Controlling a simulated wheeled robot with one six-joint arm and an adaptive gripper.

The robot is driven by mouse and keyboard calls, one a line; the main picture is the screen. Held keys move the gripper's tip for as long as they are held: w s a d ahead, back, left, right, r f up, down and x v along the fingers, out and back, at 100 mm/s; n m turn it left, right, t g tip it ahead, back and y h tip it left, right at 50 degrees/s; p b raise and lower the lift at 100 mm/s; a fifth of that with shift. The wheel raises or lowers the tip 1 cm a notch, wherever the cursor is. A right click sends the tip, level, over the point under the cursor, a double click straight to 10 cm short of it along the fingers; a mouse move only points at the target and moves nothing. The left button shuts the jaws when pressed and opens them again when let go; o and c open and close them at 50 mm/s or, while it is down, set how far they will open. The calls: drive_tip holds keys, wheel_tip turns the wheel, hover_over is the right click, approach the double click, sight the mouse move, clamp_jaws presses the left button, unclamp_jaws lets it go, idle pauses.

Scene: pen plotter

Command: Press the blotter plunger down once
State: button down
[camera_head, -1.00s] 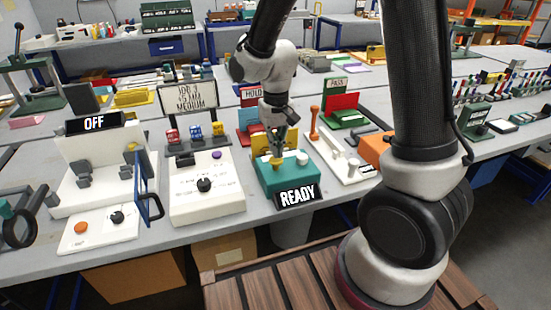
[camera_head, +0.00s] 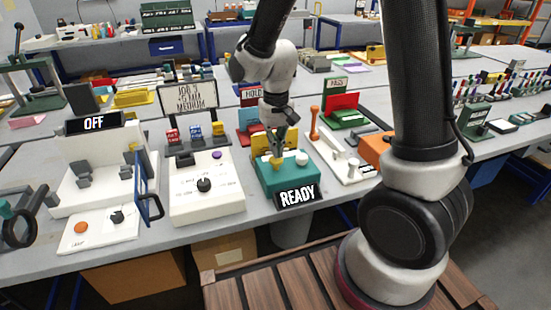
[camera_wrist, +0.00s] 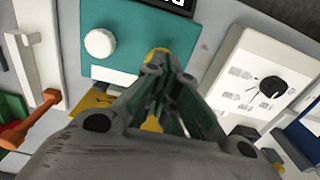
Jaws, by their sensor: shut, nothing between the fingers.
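A teal box (camera_head: 286,180) with a READY sign (camera_head: 297,196) on its front stands on the bench.
A white control panel (camera_head: 205,195) with a black dial stands left of the teal box. A white tray with an orange-handled tool (camera_head: 314,123) lies to the right. A yellow panel (camera_head: 261,142) stands close behind, and an OFF machine (camera_head: 94,123) is further left.

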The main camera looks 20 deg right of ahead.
drive_tip(key=shift+f, duration=1.8)
idle(0.4)
drive_tip(key=shift+r, duration=3.55)
drive_tip(key=s+d+r+t, duration=0.4)
drive_tip(key=s+d+r, duration=1.1)
drive_tip(key=s, duration=0.4)
drive_tip(key=shift+r, duration=0.6)
